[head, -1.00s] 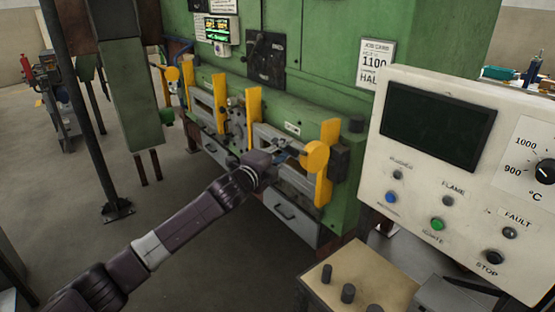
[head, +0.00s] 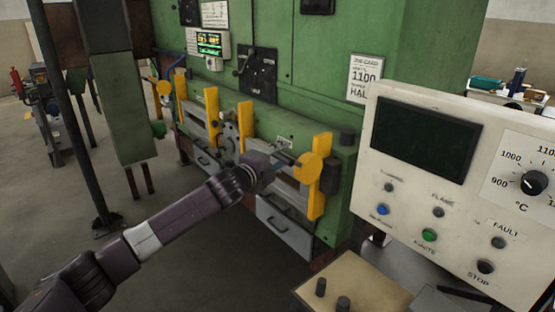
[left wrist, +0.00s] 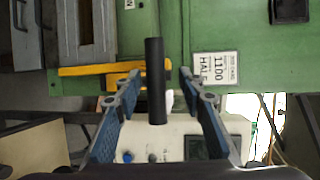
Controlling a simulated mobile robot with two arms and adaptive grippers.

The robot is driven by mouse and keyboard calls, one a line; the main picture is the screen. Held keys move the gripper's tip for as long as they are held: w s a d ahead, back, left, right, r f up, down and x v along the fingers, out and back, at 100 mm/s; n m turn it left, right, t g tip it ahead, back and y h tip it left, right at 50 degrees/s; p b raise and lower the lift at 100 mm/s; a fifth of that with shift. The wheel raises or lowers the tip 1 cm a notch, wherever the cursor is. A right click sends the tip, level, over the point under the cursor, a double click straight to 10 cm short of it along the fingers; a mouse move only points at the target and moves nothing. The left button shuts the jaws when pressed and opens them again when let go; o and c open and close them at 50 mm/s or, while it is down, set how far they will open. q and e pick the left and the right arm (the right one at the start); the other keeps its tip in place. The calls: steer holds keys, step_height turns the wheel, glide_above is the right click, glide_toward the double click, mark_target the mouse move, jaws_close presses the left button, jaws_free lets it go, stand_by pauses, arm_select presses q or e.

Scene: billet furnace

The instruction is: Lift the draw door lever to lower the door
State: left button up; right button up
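A black cylindrical handle (left wrist: 155,80), which appears to be the draw door lever's grip, stands between the fingers of my left gripper (left wrist: 155,88) in the left wrist view. The fingers are spread, with a visible gap on each side of the handle. In the head view my left gripper (head: 280,165) is at the front of the green furnace (head: 330,50), just left of a yellow disc (head: 308,167) and a yellow upright (head: 320,190). My own wrist partly hides the lever there. My right gripper is not in view.
A white control console (head: 400,165) with a dial and buttons stands at the right. A small table (head: 360,285) with black knobs is below it. More yellow uprights (head: 211,115) line the furnace front. A green column (head: 115,110) stands at the left. The floor between is clear.

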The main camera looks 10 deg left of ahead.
arm_select(q)
steer(key=shift+w+d+r, duration=0.3)
steer(key=shift+w+d, duration=0.05)
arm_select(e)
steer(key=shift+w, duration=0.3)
arm_select(q)
steer(key=shift+s+a+f, duration=0.1)
steer(key=shift+s+f, duration=0.05)
steer(key=shift+s, duration=0.05)
steer(key=v, duration=1.1)
steer(key=shift+s+a+f, duration=0.2)
steer(key=shift+s, duration=0.15)
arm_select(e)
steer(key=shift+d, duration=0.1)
